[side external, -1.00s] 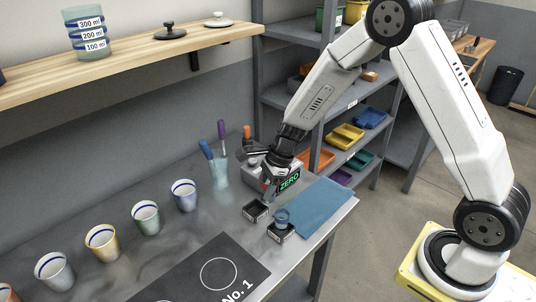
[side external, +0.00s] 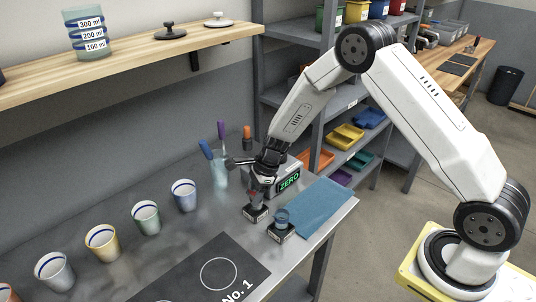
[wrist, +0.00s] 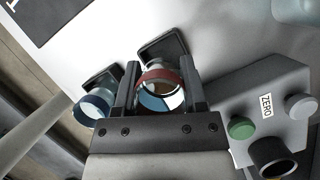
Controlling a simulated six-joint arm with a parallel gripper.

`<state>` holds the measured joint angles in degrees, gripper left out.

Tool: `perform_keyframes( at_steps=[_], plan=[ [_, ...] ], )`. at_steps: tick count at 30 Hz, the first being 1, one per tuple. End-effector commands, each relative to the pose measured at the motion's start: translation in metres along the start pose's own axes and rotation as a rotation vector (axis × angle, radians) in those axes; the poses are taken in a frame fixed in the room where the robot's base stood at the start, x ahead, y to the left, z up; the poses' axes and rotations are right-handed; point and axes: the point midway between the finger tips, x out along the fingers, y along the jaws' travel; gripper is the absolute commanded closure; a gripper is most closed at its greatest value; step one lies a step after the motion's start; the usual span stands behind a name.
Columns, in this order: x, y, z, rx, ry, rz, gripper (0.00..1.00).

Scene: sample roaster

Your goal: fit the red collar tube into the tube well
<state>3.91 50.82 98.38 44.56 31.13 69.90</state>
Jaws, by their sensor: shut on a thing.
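The red collar tube (wrist: 160,77) is a clear tube with a dark red ring at its mouth. My gripper (wrist: 158,92) is shut on it, one dark finger on each side. In the side view my gripper (side external: 257,194) points down just above a small black square well (side external: 256,213), with a bit of red between the fingers. The same well shows in the wrist view (wrist: 163,46) beyond the tube. Whether the tube's lower end is inside the well or above it, I cannot tell.
A blue-collared tube (side external: 282,215) stands in a second black well (side external: 281,231) close to the right. A grey scale box (side external: 288,181) reading ZERO stands behind. A blue mat (side external: 321,207) lies right, a black No. 1 plate (side external: 205,274) in front. Several cups stand left.

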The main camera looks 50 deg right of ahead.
Motion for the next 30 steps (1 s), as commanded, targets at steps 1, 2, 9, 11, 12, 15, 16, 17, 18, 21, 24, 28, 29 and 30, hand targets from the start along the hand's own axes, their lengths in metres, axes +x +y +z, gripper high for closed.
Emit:
perform_keyframes(
  at_steps=[1, 2, 9, 11, 12, 15, 16, 17, 18, 21, 24, 28, 29, 30],
  plan=[
    [0.004, -0.003, 0.000, 0.000, 0.000, 0.000, 1.00],
    [0.006, -0.004, 0.000, 0.000, 0.000, 0.000, 1.00],
    [0.028, -0.005, -0.009, 0.000, 0.001, 0.000, 1.00],
    [0.030, -0.005, -0.010, 0.000, 0.001, 0.000, 1.00],
    [0.031, -0.005, -0.010, 0.000, 0.000, -0.001, 1.00],
    [0.031, -0.005, -0.010, 0.000, 0.000, -0.001, 1.00],
    [0.031, -0.005, -0.010, 0.000, 0.000, -0.001, 1.00],
    [0.031, -0.005, -0.010, 0.000, 0.000, -0.001, 1.00],
    [0.031, -0.005, -0.010, 0.000, 0.000, -0.001, 1.00],
    [0.031, -0.005, -0.010, 0.000, 0.000, -0.001, 1.00],
    [0.033, -0.005, -0.011, 0.000, 0.000, -0.001, 1.00],
    [0.035, -0.005, -0.012, 0.000, 0.000, -0.001, 0.40],
    [0.035, -0.005, -0.012, -0.001, 0.000, -0.001, 0.30],
    [0.035, -0.005, -0.012, -0.001, 0.000, -0.001, 0.18]
  ],
)
